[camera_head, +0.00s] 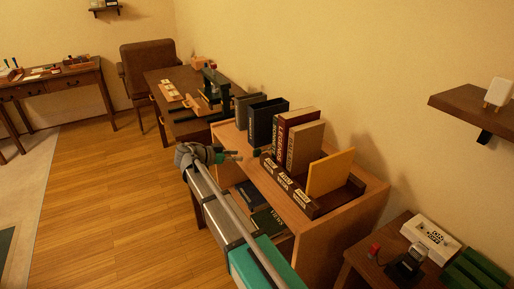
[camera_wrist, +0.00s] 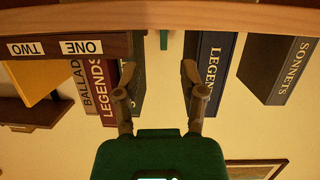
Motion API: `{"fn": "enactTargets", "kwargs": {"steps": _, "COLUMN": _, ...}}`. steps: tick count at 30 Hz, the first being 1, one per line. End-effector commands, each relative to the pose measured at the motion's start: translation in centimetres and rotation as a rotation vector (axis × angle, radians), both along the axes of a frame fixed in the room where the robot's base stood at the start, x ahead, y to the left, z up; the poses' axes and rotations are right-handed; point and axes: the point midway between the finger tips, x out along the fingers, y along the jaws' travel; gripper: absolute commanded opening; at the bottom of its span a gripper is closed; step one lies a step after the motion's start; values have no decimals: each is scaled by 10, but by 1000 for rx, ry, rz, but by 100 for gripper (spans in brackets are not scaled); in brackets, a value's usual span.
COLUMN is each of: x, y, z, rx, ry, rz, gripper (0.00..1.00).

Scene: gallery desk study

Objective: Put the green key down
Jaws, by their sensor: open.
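A small green piece (camera_wrist: 163,40), likely the green key, shows at the edge of the wooden bookcase top (camera_wrist: 220,17) in the wrist view, which is upside down. It lies beyond my fingertips, roughly in line with the gap between them, and touches neither finger. Most of its shape is hidden or too small to read. My gripper (camera_wrist: 158,70) is open and empty. In the head view my gripper (camera_head: 236,155) is at the left edge of the bookcase top (camera_head: 238,140); I cannot make out the key clearly there.
A dark rack marked ONE and TWO (camera_wrist: 75,46) holds books including LEGENDS (camera_wrist: 108,92). Desk (camera_head: 180,88) stands behind; a side table (camera_head: 372,258) stands at right.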

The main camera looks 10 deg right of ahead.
Motion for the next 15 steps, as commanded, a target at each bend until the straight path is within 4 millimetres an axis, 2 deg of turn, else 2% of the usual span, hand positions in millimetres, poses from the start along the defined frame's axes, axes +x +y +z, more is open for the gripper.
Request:
{"fn": "enactTargets", "kwargs": {"steps": 1, "x": 2, "y": -7, "z": 11, "rx": 34, "ry": 21, "rz": -8, "gripper": 53}}
{"fn": "enactTargets", "kwargs": {"steps": 6, "x": 7, "y": -28, "z": 17, "rx": 166, "ry": 94, "rz": -29, "gripper": 53}}
{"fn": "enactTargets", "kwargs": {"steps": 15, "x": 13, "y": -53, "z": 27, "rx": 391, "ry": 194, "rz": -50, "gripper": 53}}
